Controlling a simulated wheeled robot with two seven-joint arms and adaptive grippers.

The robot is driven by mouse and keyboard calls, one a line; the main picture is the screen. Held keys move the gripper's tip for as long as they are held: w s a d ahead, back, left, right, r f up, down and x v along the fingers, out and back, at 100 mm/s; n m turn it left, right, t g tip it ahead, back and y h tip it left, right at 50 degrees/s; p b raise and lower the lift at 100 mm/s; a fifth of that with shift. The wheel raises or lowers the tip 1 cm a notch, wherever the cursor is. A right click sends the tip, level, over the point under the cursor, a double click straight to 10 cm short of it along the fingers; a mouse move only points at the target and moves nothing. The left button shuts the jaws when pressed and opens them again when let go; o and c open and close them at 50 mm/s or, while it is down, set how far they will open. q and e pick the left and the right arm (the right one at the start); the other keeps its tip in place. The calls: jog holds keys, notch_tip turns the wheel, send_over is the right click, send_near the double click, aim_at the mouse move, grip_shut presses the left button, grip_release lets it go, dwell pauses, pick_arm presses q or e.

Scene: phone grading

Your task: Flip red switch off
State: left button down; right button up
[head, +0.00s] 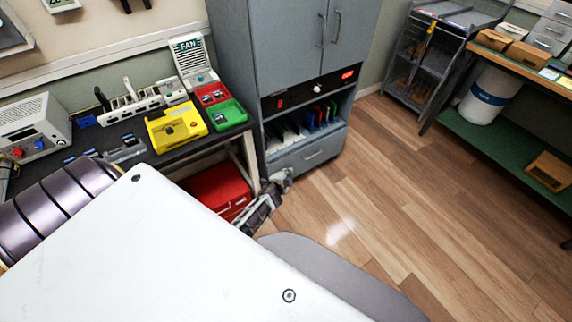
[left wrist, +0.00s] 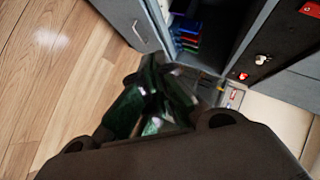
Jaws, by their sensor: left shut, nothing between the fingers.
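A black panel (head: 300,95) runs across the grey cabinet below its doors. It carries a small red switch (head: 280,102) at its left, a pale knob (head: 317,89) in the middle and a bright red lit piece (head: 348,74) at its right. The left wrist view also shows the red switch (left wrist: 243,76), the knob (left wrist: 262,59) and the lit piece (left wrist: 311,9). The switch's position is too small to tell. My left gripper (head: 284,178) is shut and empty, low in front of the cabinet's left side, below and apart from the panel. My right gripper is out of view.
A shelf with upright coloured folders (head: 315,118) and a grey drawer (head: 310,153) lie below the panel. A dark bench (head: 85,140) with trays stands left, a red box (head: 217,190) under it. The wooden floor to the right is clear.

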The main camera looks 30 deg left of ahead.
pick_arm(q)
jog(key=shift+n+g, duration=0.3)
jog(key=shift+g, duration=0.2)
jog(key=shift+s+d+f+p, duration=0.2)
jog(key=shift+s+d+f, duration=0.15)
jog(key=shift+s+f, duration=0.4)
jog(key=shift+s+d+f+p, duration=0.15)
jog(key=shift+s+d+f, duration=0.2)
jog(key=shift+s+f, duration=0.35)
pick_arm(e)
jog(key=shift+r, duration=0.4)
pick_arm(q)
jog(key=shift+w+f, duration=0.1)
jog(key=shift+w, duration=0.05)
